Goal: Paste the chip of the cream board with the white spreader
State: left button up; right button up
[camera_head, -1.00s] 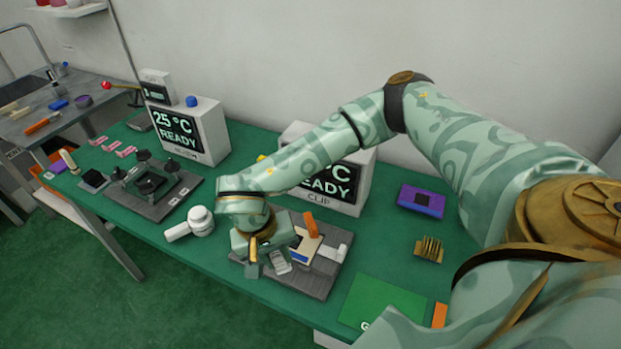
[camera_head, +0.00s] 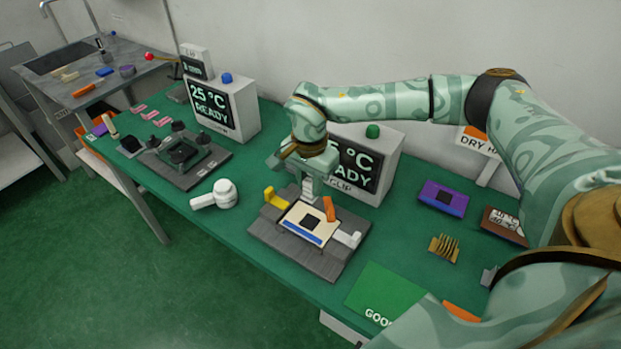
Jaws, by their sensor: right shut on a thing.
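The cream board (camera_head: 296,215) lies in the grey lever fixture (camera_head: 330,263). Its dark square chip (camera_head: 312,223) is uncovered near the board's middle, and a blue strip runs along its front edge. My right gripper (camera_head: 307,184) is above the board's back edge, behind the chip. It is shut on a small pale piece that appears to be the white spreader (camera_head: 309,190); the jaws partly hide it. I cannot tell whether the spreader touches the board. My left gripper is not in view.
A yellow lever (camera_head: 272,198), an orange lever (camera_head: 329,208) and a white clamp (camera_head: 347,238) stand around the board. A white round-headed tool (camera_head: 222,193) lies left. The CLIP display box (camera_head: 365,165) stands close behind. A purple board (camera_head: 443,198) lies right.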

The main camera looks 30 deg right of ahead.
notch_tip(320, 180, down, 7)
jog(key=shift+r+b, duration=0.2)
jog(key=shift+b, duration=0.95)
jog(key=shift+f+b, duration=0.3)
jog(key=shift+f, duration=0.75)
jog(key=shift+f, duration=0.3)
